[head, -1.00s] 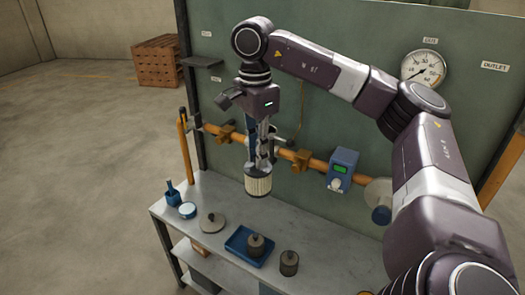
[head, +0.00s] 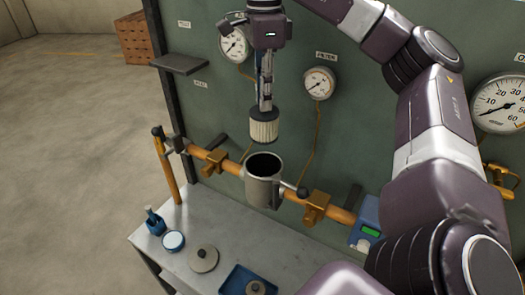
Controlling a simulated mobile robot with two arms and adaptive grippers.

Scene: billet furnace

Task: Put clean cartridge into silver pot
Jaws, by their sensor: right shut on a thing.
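My right gripper (head: 266,84) points down and is shut on the top of the clean cartridge (head: 264,127), a pale pleated cylinder with a dark top cap. The cartridge hangs upright above the silver pot (head: 262,182), a metal cylinder with a dark open mouth, set in line with the orange pipe. In the picture, the cartridge's lower end is just above the pot's far rim, apart from it. Whether it is centred over the mouth in depth is hard to tell. My left gripper is not in view.
The orange pipe (head: 226,165) with valves runs along the green panel (head: 330,130). The grey bench (head: 200,225) below holds a round lid (head: 203,258), a blue tray (head: 236,281), a blue-handled brush (head: 154,222) and a round tin (head: 173,241). A grey shelf (head: 181,64) juts out at left.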

